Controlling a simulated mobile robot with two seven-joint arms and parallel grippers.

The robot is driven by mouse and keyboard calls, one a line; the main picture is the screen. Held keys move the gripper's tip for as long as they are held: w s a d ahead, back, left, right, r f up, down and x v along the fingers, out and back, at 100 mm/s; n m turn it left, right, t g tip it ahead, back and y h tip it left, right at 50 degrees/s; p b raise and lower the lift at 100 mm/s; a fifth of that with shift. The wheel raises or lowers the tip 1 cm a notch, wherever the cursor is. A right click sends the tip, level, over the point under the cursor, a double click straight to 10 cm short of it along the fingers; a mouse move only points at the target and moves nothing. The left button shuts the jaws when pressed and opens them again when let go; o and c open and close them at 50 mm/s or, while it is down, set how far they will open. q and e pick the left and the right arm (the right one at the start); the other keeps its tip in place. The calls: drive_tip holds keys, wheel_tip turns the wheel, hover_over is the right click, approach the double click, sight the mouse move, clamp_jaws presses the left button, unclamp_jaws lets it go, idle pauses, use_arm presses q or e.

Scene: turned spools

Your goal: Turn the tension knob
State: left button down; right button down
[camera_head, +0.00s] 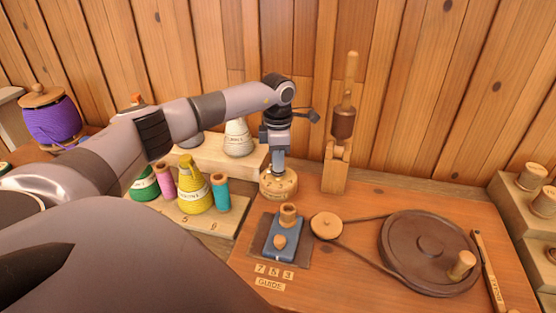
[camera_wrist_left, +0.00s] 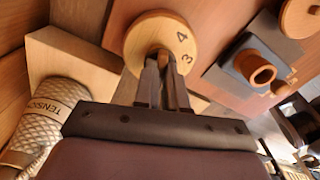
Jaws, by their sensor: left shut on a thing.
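The tension knob is a round, pale wooden dial (camera_head: 278,184) on the bench, below my left gripper (camera_head: 278,163). In the left wrist view the dial (camera_wrist_left: 150,33) shows the figures 4 and 3 on its face. The left gripper's fingers (camera_wrist_left: 162,62) come together at the middle of the dial, shut on it. The part between the fingertips is mostly hidden by them. My right gripper is in neither view.
A blue block with wooden pegs (camera_head: 272,242) stands just in front of the knob. A belt joins a small pulley (camera_head: 326,226) to a dark wheel (camera_head: 428,252) at right. A wooden post (camera_head: 336,168) stands behind. Thread cones, one yellow (camera_head: 193,187), stand left.

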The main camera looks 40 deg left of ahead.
use_arm(q)
drive_tip(key=shift+r+m, duration=0.1)
drive_tip(key=shift+m, duration=0.4)
drive_tip(key=c, duration=1.2)
unclamp_jaws()
drive_tip(key=shift+r+b, duration=0.35)
drive_tip(key=shift+r, duration=3.2)
